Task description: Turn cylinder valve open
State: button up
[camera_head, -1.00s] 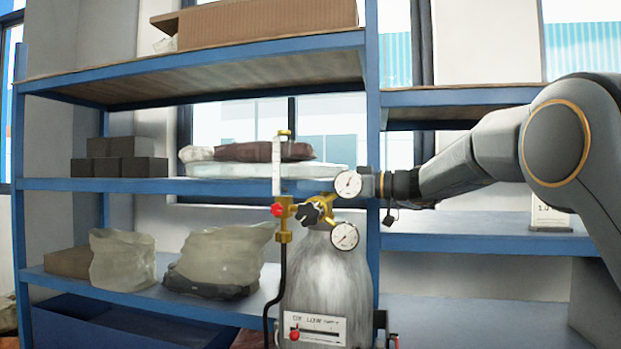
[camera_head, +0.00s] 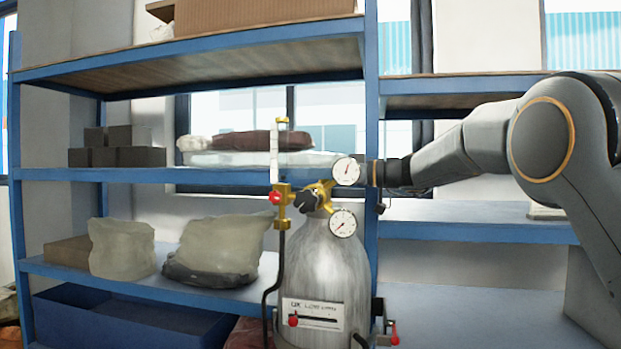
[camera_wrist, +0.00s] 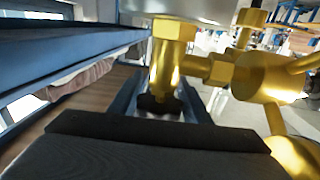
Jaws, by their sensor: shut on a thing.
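A grey gas cylinder (camera_head: 325,265) stands upright in front of the blue shelving in the head view. On top is a brass valve and regulator assembly (camera_head: 321,188) with a black lobed knob (camera_head: 307,201) and two round white gauges, one upper (camera_head: 346,171) and one lower (camera_head: 342,223). My arm comes in from the right and ends behind the upper gauge, which hides my fingertips. In the wrist view my gripper (camera_wrist: 162,108) is shut on a dark knob (camera_wrist: 158,103) at the end of a brass stem (camera_wrist: 168,55). I cannot tell whether this is the lobed knob.
A brass side fitting (camera_wrist: 270,77) sits close right of my fingers in the wrist view. A red-knobbed valve (camera_head: 277,197) with a clear tube and black hose stands left of the regulator. Shelf boards (camera_head: 440,230) and an upright (camera_head: 371,90) are close behind.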

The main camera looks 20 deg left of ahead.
jog(key=shift+n+g+b, duration=0.6)
jog(key=shift+g+b, duration=0.4)
jog(key=shift+b, duration=0.95)
jog(key=shift+s+n+g+h+b, duration=0.2)
jog(key=shift+n+g+h+b, duration=0.25)
jog(key=shift+g+b, duration=0.35)
jog(key=shift+s+d+r+n+g+h+p, duration=0.1)
jog(key=shift+s+n+g+h+p, duration=0.1)
jog(key=shift+n+g, duration=0.3)
jog(key=shift+s+d+r+n+g+h+p, duration=0.15)
jog(key=shift+n+g, duration=0.2)
jog(key=shift+g, duration=0.25)
jog(key=shift+s+n+g+h, duration=0.1)
jog(key=shift+n+g+h, duration=0.2)
jog(key=shift+g, duration=0.1)
jog(key=shift+f, duration=0.1)
jog(key=o, duration=1)
jog(key=shift+f, duration=0.1)
jog(key=shift+o, duration=0.2)
jog(key=shift+b+v, duration=0.65)
jog(key=shift+v, duration=3.25)
